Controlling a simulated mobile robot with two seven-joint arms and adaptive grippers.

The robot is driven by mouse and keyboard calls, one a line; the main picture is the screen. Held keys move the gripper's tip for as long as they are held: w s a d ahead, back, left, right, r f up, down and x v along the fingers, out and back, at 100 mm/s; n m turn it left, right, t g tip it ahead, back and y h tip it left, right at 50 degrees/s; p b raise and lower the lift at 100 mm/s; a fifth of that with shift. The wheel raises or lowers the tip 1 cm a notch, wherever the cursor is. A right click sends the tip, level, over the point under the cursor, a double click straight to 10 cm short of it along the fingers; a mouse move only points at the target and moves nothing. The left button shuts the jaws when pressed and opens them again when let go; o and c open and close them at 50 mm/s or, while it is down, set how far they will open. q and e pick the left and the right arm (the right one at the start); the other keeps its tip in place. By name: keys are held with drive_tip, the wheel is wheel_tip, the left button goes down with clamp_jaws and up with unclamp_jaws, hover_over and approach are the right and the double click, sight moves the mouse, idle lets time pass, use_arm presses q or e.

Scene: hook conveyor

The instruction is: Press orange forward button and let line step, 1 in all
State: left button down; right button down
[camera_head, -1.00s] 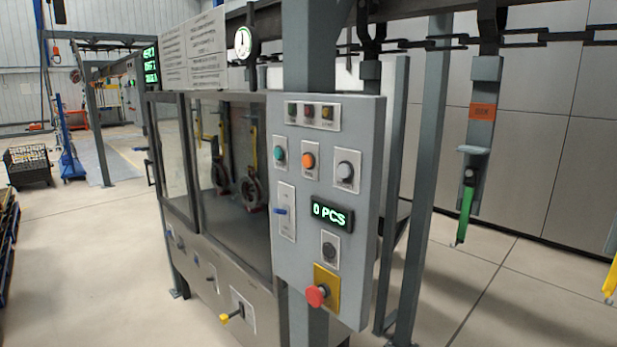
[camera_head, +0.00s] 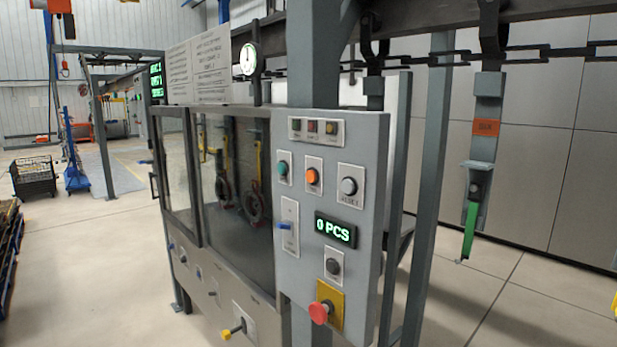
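The orange button (camera_head: 312,176) sits in the upper middle of the grey control panel (camera_head: 376,200), between a green button (camera_head: 283,168) and a grey-white button (camera_head: 349,186). Below them a display (camera_head: 335,230) reads "0 PCS". The overhead chain line (camera_head: 545,50) runs along the top, with a hanger (camera_head: 488,105) carrying an orange tag and a green hook at the right. Neither of my grippers shows in the head view, and nothing touches the panel.
A red mushroom button (camera_head: 320,312) on a yellow plate is low on the panel. A blue selector lever (camera_head: 285,226) is at its left side. A glazed cabinet (camera_head: 235,200) stands left of the panel. Open floor (camera_head: 90,260) lies at the left.

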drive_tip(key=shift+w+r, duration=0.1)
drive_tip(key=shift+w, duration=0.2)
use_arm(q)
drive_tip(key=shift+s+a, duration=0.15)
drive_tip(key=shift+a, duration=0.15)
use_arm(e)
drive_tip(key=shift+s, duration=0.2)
